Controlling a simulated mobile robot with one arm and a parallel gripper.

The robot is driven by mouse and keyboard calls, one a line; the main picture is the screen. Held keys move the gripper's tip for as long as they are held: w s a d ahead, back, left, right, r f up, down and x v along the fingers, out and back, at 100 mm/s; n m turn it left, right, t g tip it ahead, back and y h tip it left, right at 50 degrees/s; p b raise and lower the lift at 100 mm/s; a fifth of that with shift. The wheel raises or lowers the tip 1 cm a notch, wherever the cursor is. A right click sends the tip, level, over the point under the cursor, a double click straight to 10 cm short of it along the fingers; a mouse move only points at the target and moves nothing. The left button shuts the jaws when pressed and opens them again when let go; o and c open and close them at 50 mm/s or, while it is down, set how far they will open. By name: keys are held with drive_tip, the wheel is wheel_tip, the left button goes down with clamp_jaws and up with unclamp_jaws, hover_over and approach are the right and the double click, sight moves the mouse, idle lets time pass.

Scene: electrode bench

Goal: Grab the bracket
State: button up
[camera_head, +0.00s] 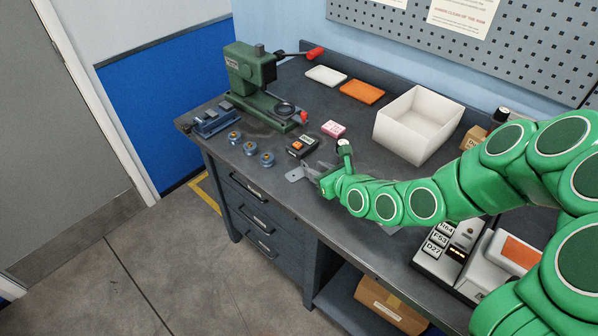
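The bracket (295,174) looks like a small grey metal plate with a hole, lying near the front edge of the dark bench (240,168). My gripper (312,174) is at the end of my green arm, low over the bench at the bracket's right side. The fingers overlap the bracket's right part in this view and hide it. I cannot tell whether the fingers touch the bracket or whether they are open or shut.
A black box with an orange label (301,147) and a pink block (333,128) lie behind the bracket. Round blue pieces (251,148) stand left. A green press (262,84), white bin (417,124), orange tray (362,91) and white tray (326,76) stand farther back. A labelled device (452,246) is right.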

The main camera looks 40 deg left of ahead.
sight(296, 171)
drive_tip(key=shift+x, duration=2.55)
drive_tip(key=shift+w, duration=0.1)
clamp_jaws()
